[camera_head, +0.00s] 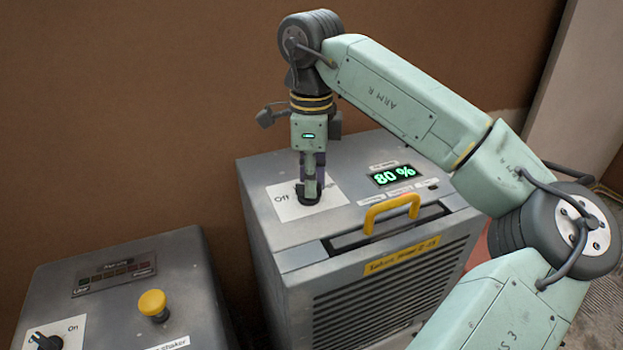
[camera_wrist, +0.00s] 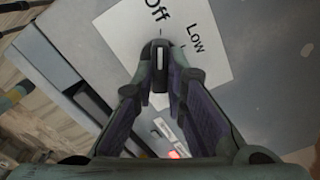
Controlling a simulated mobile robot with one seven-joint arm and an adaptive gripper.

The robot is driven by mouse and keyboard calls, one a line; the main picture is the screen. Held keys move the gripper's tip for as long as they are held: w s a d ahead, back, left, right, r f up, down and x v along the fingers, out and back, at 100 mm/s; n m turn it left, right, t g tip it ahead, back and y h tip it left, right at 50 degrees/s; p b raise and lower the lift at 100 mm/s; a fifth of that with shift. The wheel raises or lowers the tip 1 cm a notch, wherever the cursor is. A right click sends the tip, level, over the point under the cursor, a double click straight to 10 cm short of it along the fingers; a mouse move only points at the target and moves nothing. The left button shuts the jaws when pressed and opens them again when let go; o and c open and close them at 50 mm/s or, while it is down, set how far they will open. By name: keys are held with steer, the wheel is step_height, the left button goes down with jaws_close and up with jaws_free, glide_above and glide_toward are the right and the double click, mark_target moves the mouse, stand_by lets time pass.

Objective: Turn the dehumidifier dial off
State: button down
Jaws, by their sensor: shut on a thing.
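The dehumidifier (camera_head: 268,222) is a grey box with a green "80 %" display. Its dial (camera_wrist: 161,58) is a dark knob with a white line, on a white label plate (camera_wrist: 108,28) marked "Off" and "Low". In the wrist view the white line points up toward the tick under "Off". My gripper (camera_head: 310,190) reaches straight down onto the dial, and its fingers are shut on it from both sides. In the head view the fingers hide most of the dial. The gripper also shows in the wrist view (camera_wrist: 160,78).
A yellow handle (camera_head: 392,208) rises from the dehumidifier's top, right of the dial. Another grey machine (camera_head: 120,270) stands at the lower left, with a yellow knob (camera_head: 152,303) and a black dial (camera_head: 46,341). A brown wall (camera_head: 130,110) is close behind.

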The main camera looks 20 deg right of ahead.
steer(key=c, duration=1.6)
jaws_free()
step_height(320, 180, up, 12)
